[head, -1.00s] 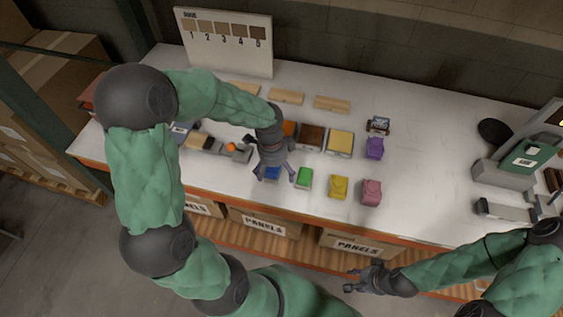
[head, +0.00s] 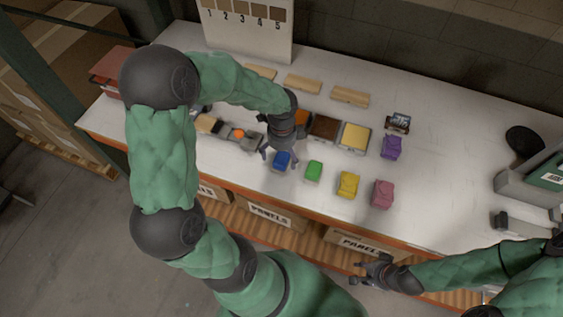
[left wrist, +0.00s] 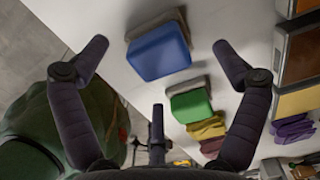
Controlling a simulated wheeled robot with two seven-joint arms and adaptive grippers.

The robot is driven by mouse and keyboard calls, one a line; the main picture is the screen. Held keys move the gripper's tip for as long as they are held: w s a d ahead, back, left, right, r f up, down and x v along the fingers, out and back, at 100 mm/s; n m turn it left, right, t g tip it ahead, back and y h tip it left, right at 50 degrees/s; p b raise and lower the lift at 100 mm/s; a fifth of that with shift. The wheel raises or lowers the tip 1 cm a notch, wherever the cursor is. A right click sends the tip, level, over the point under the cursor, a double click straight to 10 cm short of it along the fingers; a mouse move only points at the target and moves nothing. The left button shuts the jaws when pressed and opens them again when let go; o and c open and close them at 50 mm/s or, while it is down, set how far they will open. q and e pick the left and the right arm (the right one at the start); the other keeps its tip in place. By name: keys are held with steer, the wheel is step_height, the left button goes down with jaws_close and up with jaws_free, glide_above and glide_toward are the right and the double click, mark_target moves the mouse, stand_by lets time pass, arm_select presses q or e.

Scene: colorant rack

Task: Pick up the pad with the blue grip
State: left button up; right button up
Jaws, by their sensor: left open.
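The pad with the blue grip (head: 282,159) sits on the table at the left end of the front row of coloured pads. It also shows in the left wrist view (left wrist: 158,52) with a grey-brown base under its blue top. My left gripper (head: 280,154) is open and empty just above it. In the left wrist view its dark fingertips (left wrist: 161,54) are spread to either side of the blue grip, apart from it. My right gripper (head: 363,274) is at the table's front edge, away from the pads. Its jaw opening is too small to judge.
A green pad (head: 314,170) is just right of the blue one, then a yellow pad (head: 348,185) and a pink pad (head: 382,194). A purple pad (head: 391,147) and a yellow-topped tray (head: 354,138) are behind. The right side of the table has free room.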

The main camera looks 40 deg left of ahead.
mark_target(282, 158)
arm_select(q)
step_height(282, 158, down, 4)
steer(key=shift+a+b, duration=0.1)
steer(key=shift+b, duration=0.35)
steer(key=c, duration=1.3)
steer(key=shift+r, duration=0.1)
steer(key=shift+r, duration=0.6)
steer(key=s+d+r+p, duration=0.1)
steer(key=s+r, duration=0.3)
steer(key=s+d+r+p, duration=0.1)
steer(key=s+r, duration=0.2)
steer(key=s, duration=0.2)
steer(key=s+d+r+p, duration=0.1)
steer(key=s+r+p, duration=0.1)
steer(key=s+r, duration=0.2)
steer(key=shift+s+r, duration=0.35)
